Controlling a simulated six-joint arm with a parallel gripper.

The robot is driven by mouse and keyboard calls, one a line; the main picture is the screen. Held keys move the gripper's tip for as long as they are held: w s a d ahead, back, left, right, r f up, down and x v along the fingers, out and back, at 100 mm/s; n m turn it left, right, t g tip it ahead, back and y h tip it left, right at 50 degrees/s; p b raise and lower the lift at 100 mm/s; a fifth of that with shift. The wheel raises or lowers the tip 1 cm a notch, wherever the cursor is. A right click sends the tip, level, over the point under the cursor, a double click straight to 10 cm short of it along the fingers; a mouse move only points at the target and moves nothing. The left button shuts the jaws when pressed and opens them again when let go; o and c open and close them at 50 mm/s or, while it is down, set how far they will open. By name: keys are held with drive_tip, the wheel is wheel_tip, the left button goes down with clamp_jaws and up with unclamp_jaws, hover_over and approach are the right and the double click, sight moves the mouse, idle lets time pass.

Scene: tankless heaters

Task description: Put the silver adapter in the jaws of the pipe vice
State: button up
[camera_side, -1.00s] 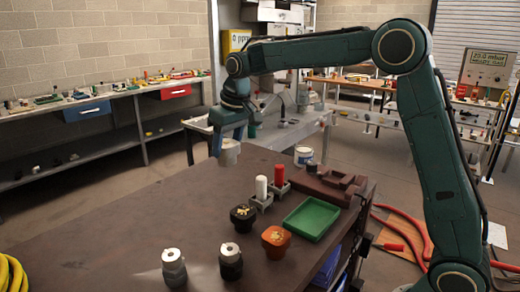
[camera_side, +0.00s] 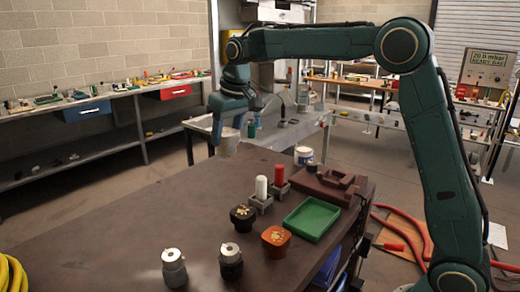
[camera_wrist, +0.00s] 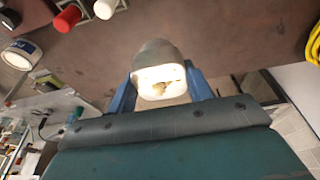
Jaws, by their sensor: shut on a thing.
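The silver adapter (camera_side: 228,142) is a pale, cup-shaped piece held in my gripper (camera_side: 227,130) above the far left edge of the brown table. The wrist view shows its rounded silver body (camera_wrist: 155,52) and a whitish open end with brassy bits inside. My gripper's blue fingers (camera_wrist: 158,92) are shut on its two sides. A low dark brown block with raised parts and a gap, apparently the pipe vice (camera_side: 318,188), sits at the table's back right. The adapter is well to the left of it and apart from it.
Before the vice stand a white cylinder (camera_side: 261,188) and a red one (camera_side: 279,176) in grey holders, and a green tray (camera_side: 312,217). Black (camera_side: 243,217) and orange (camera_side: 276,240) pots and two white-topped fittings (camera_side: 174,268) stand nearer.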

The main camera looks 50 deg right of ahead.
drive_tip(key=s+d+r+m, duration=0.1)
drive_tip(key=s+d+m, duration=0.2)
drive_tip(key=d, duration=0.7)
drive_tip(key=s+d+r+m+h, duration=0.1)
drive_tip(key=s+d+m, duration=0.2)
drive_tip(key=s+d, duration=0.5)
drive_tip(key=s+d+r+m+g+h, duration=0.1)
drive_tip(key=s+d+m, duration=0.2)
drive_tip(key=d, duration=1)
drive_tip(key=s, duration=0.3)
drive_tip(key=shift+r, duration=0.25)
drive_tip(key=shift+f, duration=0.1)
wheel_tip(320, 180, down, 16)
drive_tip(key=shift+r, duration=0.25)
drive_tip(key=shift+f, duration=0.1)
drive_tip(key=shift+f, duration=2.05)
drive_tip(key=shift+f, duration=0.15)
